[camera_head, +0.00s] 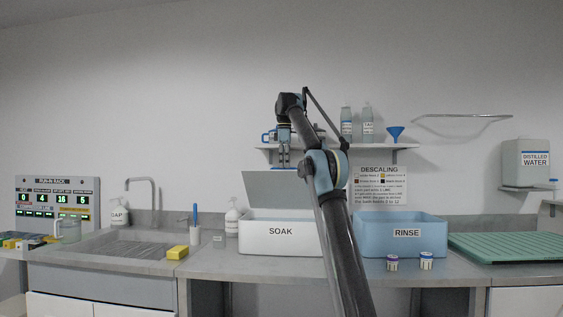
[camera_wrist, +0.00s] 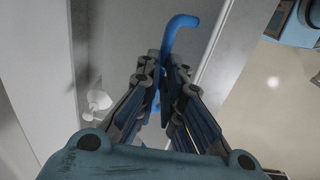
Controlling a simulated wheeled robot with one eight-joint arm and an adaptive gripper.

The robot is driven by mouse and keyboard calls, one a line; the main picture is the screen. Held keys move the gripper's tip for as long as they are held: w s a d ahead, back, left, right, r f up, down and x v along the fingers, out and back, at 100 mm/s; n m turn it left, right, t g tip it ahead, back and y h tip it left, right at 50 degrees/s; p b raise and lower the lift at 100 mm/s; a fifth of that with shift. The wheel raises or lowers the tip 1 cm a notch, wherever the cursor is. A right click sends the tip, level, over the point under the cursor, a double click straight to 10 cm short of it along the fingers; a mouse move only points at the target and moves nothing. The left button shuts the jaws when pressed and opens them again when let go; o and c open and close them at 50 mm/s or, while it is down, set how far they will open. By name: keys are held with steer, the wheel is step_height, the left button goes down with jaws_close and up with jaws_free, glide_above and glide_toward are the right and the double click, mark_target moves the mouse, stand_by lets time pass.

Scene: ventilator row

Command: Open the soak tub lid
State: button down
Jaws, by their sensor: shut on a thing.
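The white soak tub (camera_head: 281,236) stands on the counter, labelled SOAK. Its grey lid (camera_head: 262,188) is raised and stands tilted up at the back of the tub. My gripper (camera_head: 283,165) is at the lid's upper edge, pointing down. In the wrist view, my gripper (camera_wrist: 160,92) is shut on a blue hooked handle (camera_wrist: 178,24), whose curved end sticks out beyond the fingers. My arm hides the tub's right end and part of the lid. The tub's inside cannot be seen.
A blue rinse tub (camera_head: 407,235) stands to the right, with two small jars (camera_head: 426,261) in front. A wall shelf (camera_head: 380,147) with bottles and a funnel is close behind my gripper. A soap bottle (camera_head: 232,217) and cup (camera_head: 195,235) stand left of the soak tub.

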steer(key=shift+w+d+f, duration=0.2)
steer(key=shift+w+f, duration=0.05)
steer(key=shift+w, duration=0.4)
steer(key=c, duration=2)
jaws_free()
steer(key=o, duration=0.4)
steer(key=shift+w+f, duration=0.25)
steer(key=shift+w, duration=0.05)
steer(key=shift+s+r, duration=0.1)
steer(key=shift+c, duration=0.4)
